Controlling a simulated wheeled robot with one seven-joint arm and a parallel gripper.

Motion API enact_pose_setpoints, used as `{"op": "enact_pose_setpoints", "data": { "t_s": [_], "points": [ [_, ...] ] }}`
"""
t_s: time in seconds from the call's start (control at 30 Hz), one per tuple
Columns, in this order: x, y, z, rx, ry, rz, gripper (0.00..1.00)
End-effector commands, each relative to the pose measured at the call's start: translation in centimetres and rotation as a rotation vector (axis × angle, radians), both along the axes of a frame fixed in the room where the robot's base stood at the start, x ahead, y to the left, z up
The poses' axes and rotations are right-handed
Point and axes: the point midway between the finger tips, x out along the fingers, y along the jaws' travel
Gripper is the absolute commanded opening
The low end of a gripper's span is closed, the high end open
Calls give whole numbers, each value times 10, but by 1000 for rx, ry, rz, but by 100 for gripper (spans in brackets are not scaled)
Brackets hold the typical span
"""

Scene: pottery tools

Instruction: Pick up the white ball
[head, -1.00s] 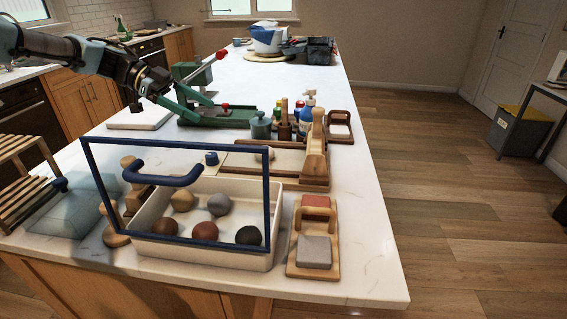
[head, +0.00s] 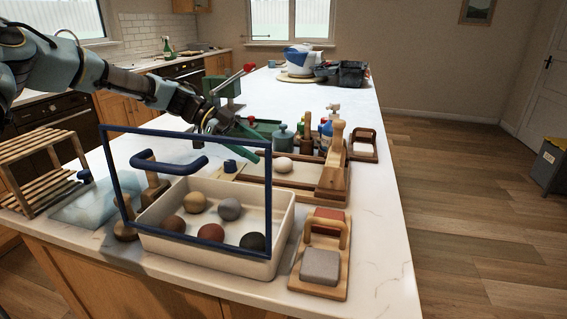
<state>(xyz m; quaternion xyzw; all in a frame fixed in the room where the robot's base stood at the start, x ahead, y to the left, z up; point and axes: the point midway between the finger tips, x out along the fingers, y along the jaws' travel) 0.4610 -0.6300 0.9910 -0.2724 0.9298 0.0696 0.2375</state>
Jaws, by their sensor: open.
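The white ball (head: 283,164) rests on the pale bed of a low wooden board (head: 305,178), behind the white tray. It looks off-white and is seen whole, just right of a blue frame's upright. My gripper (head: 247,147) comes in from the upper left with its teal fingers open. It is above and to the left of the ball, apart from it, with nothing seen between the fingers. The fingertips are partly blurred against the green tool behind and the blue frame.
A white tray (head: 281,238) holds several brown, tan, grey and black balls. A blue frame (head: 185,135) stands over it. A wooden upright (head: 332,165) stands right of the ball. Bottles (head: 327,130) and a green jar (head: 282,138) stand behind. Sanding blocks (head: 321,266) lie at front right.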

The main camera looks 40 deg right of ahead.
Motion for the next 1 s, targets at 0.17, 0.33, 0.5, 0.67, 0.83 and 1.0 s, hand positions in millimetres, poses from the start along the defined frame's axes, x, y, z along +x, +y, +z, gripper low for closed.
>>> {"op": "enact_pose_setpoints", "data": {
  "t_s": [0.17,0.33,0.5,0.67,0.83,1.0],
  "points": [
    [-11,-6,-5,2,2,-1,95],
    [-31,-16,-18,1,2,-2,95],
    [-41,-23,-27,1,2,1,95],
    [-41,-24,-28,0,0,1,95],
    [-41,-24,-28,0,0,1,84],
    [-41,-24,-28,0,0,1,65]
  ]
}}
